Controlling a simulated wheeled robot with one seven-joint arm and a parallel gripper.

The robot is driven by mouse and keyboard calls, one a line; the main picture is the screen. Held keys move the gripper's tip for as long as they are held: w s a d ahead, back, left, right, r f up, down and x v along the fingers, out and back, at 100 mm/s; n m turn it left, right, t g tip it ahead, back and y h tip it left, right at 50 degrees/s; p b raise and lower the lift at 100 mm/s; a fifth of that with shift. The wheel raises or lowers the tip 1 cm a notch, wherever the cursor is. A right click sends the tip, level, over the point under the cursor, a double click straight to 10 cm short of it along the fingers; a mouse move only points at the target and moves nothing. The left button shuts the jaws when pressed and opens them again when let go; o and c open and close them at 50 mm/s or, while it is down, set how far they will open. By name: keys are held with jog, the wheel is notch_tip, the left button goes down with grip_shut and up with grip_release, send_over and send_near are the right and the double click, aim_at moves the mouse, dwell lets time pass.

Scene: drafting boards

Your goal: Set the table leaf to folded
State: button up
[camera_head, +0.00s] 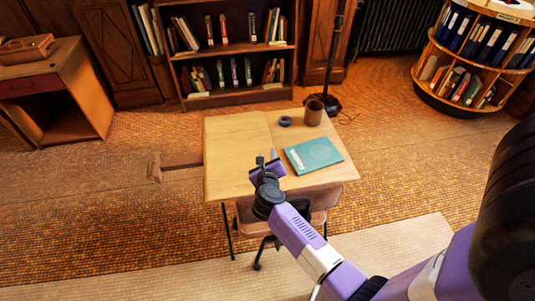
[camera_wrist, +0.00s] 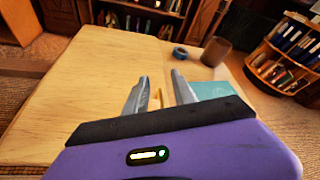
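A light wooden table stands in the middle of the head view. Its top (camera_head: 262,120) has a seam running front to back, and the leaf (camera_head: 230,150) lies left of that seam. The leaf looks flat and level with the rest. My gripper (camera_head: 266,158) is over the table near the seam, toward the front. In the wrist view the gripper (camera_wrist: 160,82) has its two grey fingers apart with nothing held, and pale wood (camera_wrist: 90,85) spreads below and left. Whether the fingers touch the wood I cannot tell. My gripper and forearm hide part of the front edge.
A teal book (camera_head: 313,154), a brown cup (camera_head: 313,113) and a dark blue ring-shaped object (camera_head: 285,121) are on the right part. A brown bar with an end block (camera_head: 155,168) sticks out left of the table. A chair (camera_head: 290,219) is tucked at the front.

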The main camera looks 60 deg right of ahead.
jog(key=v, duration=0.6)
dwell(0.5)
notch_tip(320, 180, up, 10)
jog(key=w+a+n+t+h, duration=0.1)
jog(key=w+n+t+h, duration=0.1)
jog(key=n+t, duration=0.35)
jog(key=s+a+r+n+t+y, duration=0.3)
jog(key=a+r+n, duration=0.4)
jog(key=n, duration=0.6)
jog(key=s+a+r+n+t+y, duration=0.1)
jog(key=s+a+n+t+y, duration=0.45)
jog(key=a+n, duration=0.95)
jog(key=s+a+n+g+y, duration=0.2)
jog(key=s+a+n+y, duration=0.1)
jog(key=s, duration=0.4)
jog(key=s+a+n+g+y, duration=0.3)
jog(key=s+a+n, duration=0.2)
jog(key=s, duration=0.3)
jog(key=shift+s+f+n+g, duration=0.3)
jog(key=shift+f+n, duration=0.15)
jog(key=shift+n, duration=0.3)
